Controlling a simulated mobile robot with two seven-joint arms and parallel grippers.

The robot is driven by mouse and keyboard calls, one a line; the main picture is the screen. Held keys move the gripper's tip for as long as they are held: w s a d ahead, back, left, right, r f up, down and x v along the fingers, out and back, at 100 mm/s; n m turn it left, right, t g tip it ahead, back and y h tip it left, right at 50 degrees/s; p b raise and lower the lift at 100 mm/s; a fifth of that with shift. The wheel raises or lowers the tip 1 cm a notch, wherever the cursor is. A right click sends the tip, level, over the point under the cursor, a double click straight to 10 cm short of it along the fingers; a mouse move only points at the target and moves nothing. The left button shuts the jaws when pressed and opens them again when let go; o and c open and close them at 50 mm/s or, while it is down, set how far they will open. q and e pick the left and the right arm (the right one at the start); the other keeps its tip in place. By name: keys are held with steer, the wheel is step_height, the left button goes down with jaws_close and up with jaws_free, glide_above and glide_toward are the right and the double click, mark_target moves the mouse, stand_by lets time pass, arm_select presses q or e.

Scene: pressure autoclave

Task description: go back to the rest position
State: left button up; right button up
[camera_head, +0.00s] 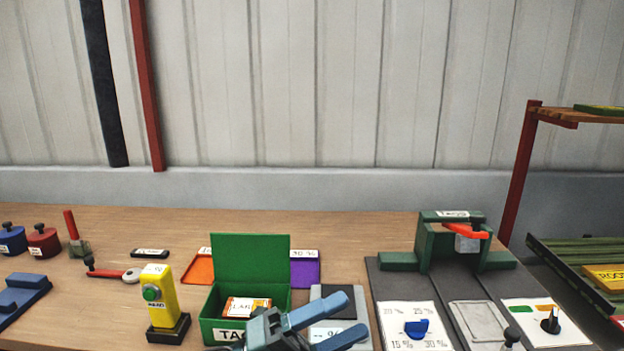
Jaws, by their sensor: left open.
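My left gripper (351,314) is at the bottom centre of the head view, with its two blue-grey fingers apart and pointing right. Nothing shows between the fingers. It is in front of the open green box (251,258) and covers part of its lower right front. It also overlaps the grey flat device (362,306) with a "%" label; whether it touches either one, I cannot tell. My right gripper is not in view.
A yellow post with a green button (161,296) stands left of the green box. A dark panel with dials (386,282) and a green press-like device (428,238) are at right. Red and blue pots (43,241) stand far left. The table's back strip (340,220) is clear.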

arm_select(q)
steer(key=w+a+f+n+t+y, duration=0.1)
steer(key=a+f+n+t+y, duration=0.55)
steer(key=n, duration=0.55)
steer(key=a+f+n+t+y, duration=0.4)
steer(key=f+n+t+y, duration=0.4)
steer(key=n, duration=0.5)
steer(key=s+a+f+n+g+y, duration=0.2)
steer(key=s+a+f+n+g, duration=0.1)
steer(key=s+f, duration=0.3)
steer(key=s+a+f+n+g+y+p, duration=0.1)
steer(key=s+a+f+n+g+y, duration=0.2)
steer(key=f, duration=0.8)
steer(key=s+a+n+g, duration=0.1)
steer(key=s+n, duration=0.1)
steer(key=s, duration=0.1)
steer(key=shift+s, duration=0.15)
steer(key=shift+g, duration=0.25)
